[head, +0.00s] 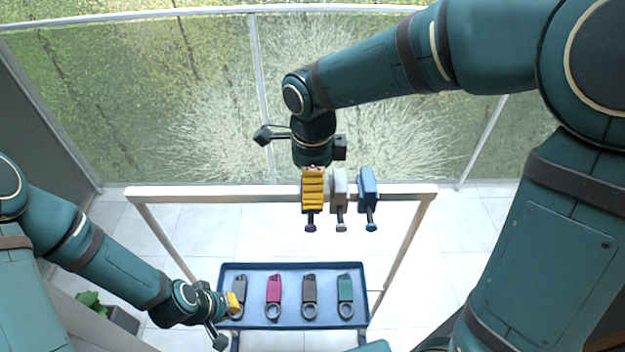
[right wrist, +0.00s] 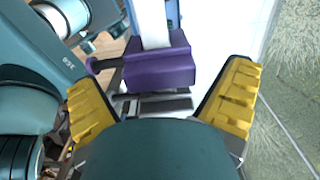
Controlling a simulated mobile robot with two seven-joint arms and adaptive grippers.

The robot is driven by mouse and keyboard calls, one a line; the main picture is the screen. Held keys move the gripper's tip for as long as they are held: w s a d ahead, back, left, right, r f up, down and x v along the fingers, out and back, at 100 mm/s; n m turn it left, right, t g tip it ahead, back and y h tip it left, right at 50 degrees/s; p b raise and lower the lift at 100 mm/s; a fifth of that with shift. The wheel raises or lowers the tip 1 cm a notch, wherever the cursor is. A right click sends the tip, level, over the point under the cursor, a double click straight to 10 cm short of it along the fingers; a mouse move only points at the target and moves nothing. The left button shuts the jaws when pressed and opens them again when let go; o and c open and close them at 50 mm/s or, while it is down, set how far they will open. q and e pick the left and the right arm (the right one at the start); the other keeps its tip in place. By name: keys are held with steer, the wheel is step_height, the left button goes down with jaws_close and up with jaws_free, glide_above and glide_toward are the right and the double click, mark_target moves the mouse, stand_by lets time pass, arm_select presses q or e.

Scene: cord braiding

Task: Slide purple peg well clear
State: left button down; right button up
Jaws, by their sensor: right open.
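The purple peg (right wrist: 158,66) sits on the pale rail, between the two yellow fingers of my right gripper (right wrist: 165,104) in the right wrist view. Those fingers are apart, with space on both sides of the peg. In the head view my right gripper (head: 313,190) hides most of the peg, and only its dark purple knob (head: 311,228) shows below the fingers. My left gripper (head: 233,303) is low at the left edge of the tray, beside a grey clip (head: 239,288). Its finger opening is not clear.
A white peg (head: 340,188) and a blue peg (head: 367,188) stand close to the right on the rail (head: 220,195). The rail is bare to the left. A blue tray (head: 256,267) below holds several clips, including magenta (head: 273,290) and teal (head: 345,288) ones.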

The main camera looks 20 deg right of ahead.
mark_target(225, 189)
steer(key=c, duration=1.4)
steer(key=shift+o, duration=0.2)
steer(key=w+a+p, duration=0.1)
steer(key=a, duration=0.4)
steer(key=w+a+p, duration=0.1)
steer(key=w+a, duration=0.1)
steer(key=a, duration=0.4)
steer(key=w+a+p, duration=0.1)
steer(key=w+a, duration=0.1)
steer(key=a, duration=0.3)
steer(key=shift+a+r+p, duration=0.15)
steer(key=shift+a+p, duration=0.1)
steer(key=shift+p, duration=0.05)
steer(key=o, duration=1.4)
steer(key=shift+s, duration=0.1)
steer(key=shift+c, duration=0.2)
step_height(225, 189, up, 12)
